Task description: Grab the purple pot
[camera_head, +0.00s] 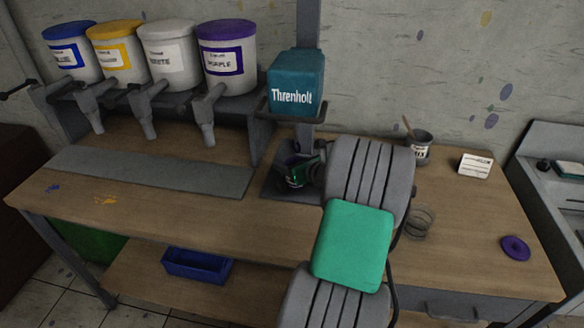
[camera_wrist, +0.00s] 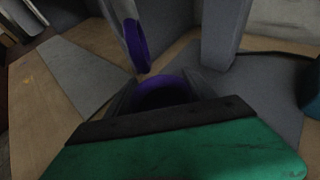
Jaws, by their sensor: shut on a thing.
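In the head view my gripper (camera_head: 300,176) is at the dark base under the teal Threnholt machine (camera_head: 296,82). It is shut on the purple pot, which is mostly hidden there by the gripper. In the wrist view, purple (camera_wrist: 160,92) shows just beyond the green gripper body, between the dark jaws. A grey-edged piece with a purple inner face (camera_wrist: 136,42) stands above it; I cannot tell whether it is part of the same pot. A purple lid (camera_head: 515,248) lies flat on the right of the table.
Several paint buckets with blue, yellow, white and purple lids stand on a dispenser rack (camera_head: 262,132) at the back left. A MIX can (camera_head: 419,146), a white card (camera_head: 475,165) and a clear container (camera_head: 420,222) are on the right.

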